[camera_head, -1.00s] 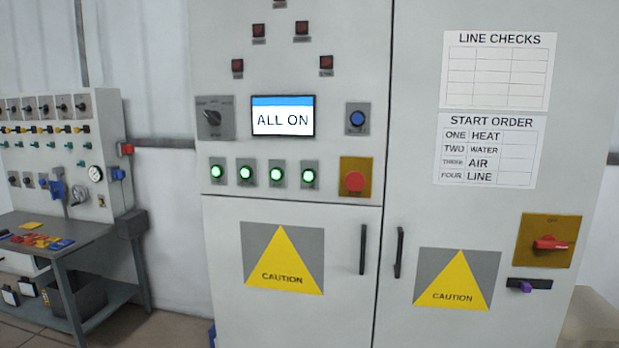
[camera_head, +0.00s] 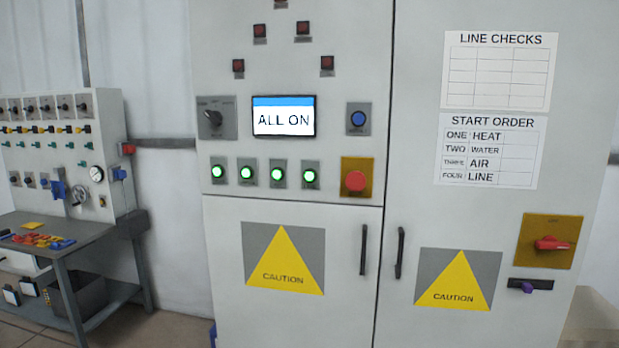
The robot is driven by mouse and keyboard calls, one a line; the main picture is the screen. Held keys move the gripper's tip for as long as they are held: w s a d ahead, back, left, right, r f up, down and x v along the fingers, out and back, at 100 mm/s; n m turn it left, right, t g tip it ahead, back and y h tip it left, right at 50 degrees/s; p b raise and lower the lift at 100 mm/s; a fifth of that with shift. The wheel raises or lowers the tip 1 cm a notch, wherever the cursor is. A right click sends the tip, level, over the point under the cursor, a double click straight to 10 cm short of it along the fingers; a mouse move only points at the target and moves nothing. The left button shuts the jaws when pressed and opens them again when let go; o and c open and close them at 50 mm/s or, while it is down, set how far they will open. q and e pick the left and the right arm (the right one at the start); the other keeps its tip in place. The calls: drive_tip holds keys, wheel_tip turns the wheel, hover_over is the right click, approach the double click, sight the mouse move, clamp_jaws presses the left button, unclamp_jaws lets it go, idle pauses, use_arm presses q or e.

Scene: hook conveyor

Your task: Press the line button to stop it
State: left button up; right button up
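The control cabinet stands in front of me. On its left door is a row of several round buttons lit green, and the rightmost of them (camera_head: 310,176) sits beside a red mushroom button (camera_head: 355,181) on a yellow plate. The labels under the green buttons are too small to read, so I cannot tell which is the line button. The screen (camera_head: 283,117) above them reads "ALL ON". A sheet (camera_head: 488,151) lists the start order as heat, water, air, line. Neither gripper is in view.
A rotary selector (camera_head: 214,118) and a blue button (camera_head: 357,119) flank the screen. A red rotary handle (camera_head: 551,244) on a yellow plate is at right. Several dark red lamps sit above the screen. A workbench (camera_head: 75,238) with a panel board stands at left.

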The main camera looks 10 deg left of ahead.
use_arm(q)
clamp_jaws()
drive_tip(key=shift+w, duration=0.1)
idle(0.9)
